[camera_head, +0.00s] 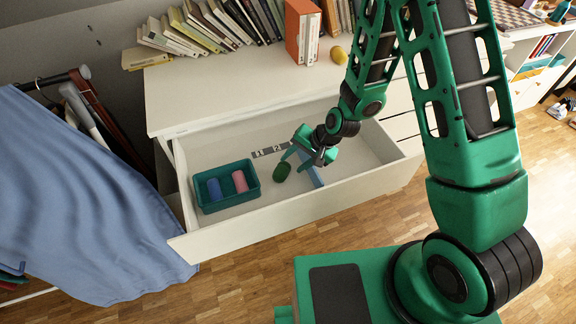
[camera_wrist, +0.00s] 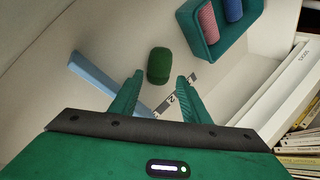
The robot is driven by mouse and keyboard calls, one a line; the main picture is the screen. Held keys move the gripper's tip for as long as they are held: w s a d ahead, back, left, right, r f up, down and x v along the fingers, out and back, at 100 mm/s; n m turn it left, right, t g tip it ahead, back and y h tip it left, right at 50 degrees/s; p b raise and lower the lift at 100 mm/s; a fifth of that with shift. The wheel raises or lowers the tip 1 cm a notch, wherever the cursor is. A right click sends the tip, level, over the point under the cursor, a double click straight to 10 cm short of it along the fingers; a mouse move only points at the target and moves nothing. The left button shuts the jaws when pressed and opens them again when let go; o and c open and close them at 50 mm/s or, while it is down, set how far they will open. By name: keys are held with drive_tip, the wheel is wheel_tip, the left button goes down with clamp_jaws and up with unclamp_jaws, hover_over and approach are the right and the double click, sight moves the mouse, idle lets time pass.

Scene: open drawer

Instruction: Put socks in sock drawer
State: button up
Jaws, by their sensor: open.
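The open white drawer (camera_head: 240,222) holds a teal bin (camera_head: 245,197) at its left end. A blue rolled sock (camera_head: 214,189) and a pink rolled sock (camera_head: 240,181) lie in the bin, and both show in the wrist view. A dark green rolled sock (camera_head: 281,172) lies on the drawer floor, right of the bin. My gripper (camera_head: 295,161) is inside the drawer, open and empty, close to the green sock. In the wrist view the green sock (camera_wrist: 160,66) lies just beyond the gap between my fingertips (camera_wrist: 159,78), not visibly held.
A light blue strip (camera_head: 311,170) stands in the drawer, right of the green sock. A numbered label strip (camera_head: 270,150) lies along the back. Books (camera_head: 205,25) and a yellow object (camera_head: 338,54) stand on the dresser top. Blue cloth (camera_head: 85,190) hangs at left.

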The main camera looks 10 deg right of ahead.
drive_tip(key=shift+v, duration=2.6)
drive_tip(key=s+d+r+n+h, duration=0.1)
drive_tip(key=s+d+r+h, duration=0.15)
drive_tip(key=d+r, duration=0.65)
drive_tip(key=s+d+r+h, duration=0.1)
drive_tip(key=s+d+r, duration=0.35)
drive_tip(key=d, duration=0.75)
drive_tip(key=s+d+r+g, duration=0.1)
drive_tip(key=s+d+r, duration=0.2)
drive_tip(key=s, duration=0.3)
drive_tip(key=s+d+r+m+g+h, duration=0.1)
drive_tip(key=s+d+r, duration=0.2)
drive_tip(key=s+r, duration=0.2)
drive_tip(key=s+d+r, duration=0.3)
drive_tip(key=s+r, duration=0.1)
drive_tip(key=s, duration=0.4)
drive_tip(key=shift+d+r+m+g, duration=0.3)
drive_tip(key=shift+d+r+g, duration=0.05)
drive_tip(key=shift+g, duration=0.05)
